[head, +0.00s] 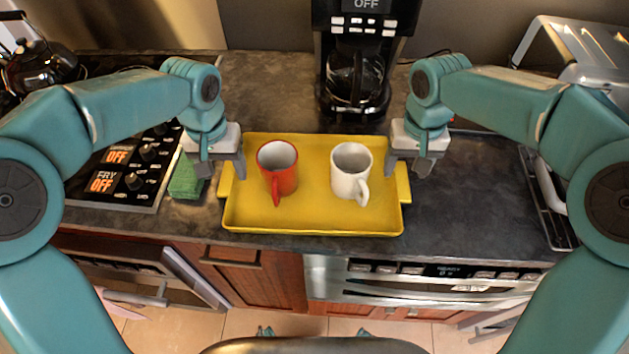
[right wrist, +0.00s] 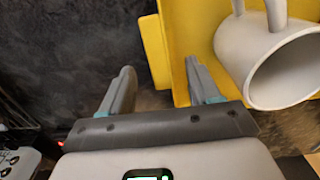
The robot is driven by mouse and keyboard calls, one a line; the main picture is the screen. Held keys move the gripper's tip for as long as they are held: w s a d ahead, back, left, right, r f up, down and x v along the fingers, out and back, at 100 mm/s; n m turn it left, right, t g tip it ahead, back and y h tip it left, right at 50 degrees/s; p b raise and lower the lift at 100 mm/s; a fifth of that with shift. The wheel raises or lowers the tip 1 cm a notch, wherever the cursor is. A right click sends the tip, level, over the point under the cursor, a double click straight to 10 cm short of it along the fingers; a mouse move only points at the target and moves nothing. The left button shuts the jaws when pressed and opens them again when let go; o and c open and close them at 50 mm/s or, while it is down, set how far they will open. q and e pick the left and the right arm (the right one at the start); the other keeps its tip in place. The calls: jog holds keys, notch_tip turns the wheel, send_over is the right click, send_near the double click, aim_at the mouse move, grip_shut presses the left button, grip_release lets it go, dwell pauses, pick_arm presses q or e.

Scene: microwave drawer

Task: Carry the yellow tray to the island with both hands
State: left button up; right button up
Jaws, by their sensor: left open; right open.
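The yellow tray (head: 315,222) lies on the dark counter with a red mug (head: 278,172) and a white mug (head: 350,174) upright on it. Its left handle (head: 226,182) and right handle (head: 403,184) stick out at the sides. My left gripper (head: 222,168) is open at the left handle, one finger on each side in the picture. My right gripper (head: 408,168) is open near the right handle. In the right wrist view, the tray's handle (right wrist: 154,50) shows between the open fingers (right wrist: 162,88), and the white mug (right wrist: 270,55) is close by. Contact cannot be told.
A green sponge (head: 186,178) lies left of the tray beside a black control panel (head: 125,175). A coffee maker (head: 355,75) stands behind the tray. A silver appliance (head: 585,55) is at the far right. The counter right of the tray (head: 470,200) is clear.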

aim_at(227, 178)
pick_arm(q)
notch_tip(227, 178, down, 2)
jog(key=shift+a+f, duration=0.1)
jog(key=shift+f, duration=0.05)
pick_arm(e)
notch_tip(227, 178, down, 2)
jog(key=shift+f, duration=0.1)
pick_arm(q)
jog(key=shift+w+f, duration=0.1)
jog(key=shift+f, duration=0.3)
pick_arm(e)
jog(key=shift+w+f, duration=0.1)
jog(key=shift+f, duration=0.35)
pick_arm(q)
jog(key=shift+r, duration=0.1)
grip_shut()
pick_arm(e)
jog(key=shift+r, duration=0.1)
grip_shut()
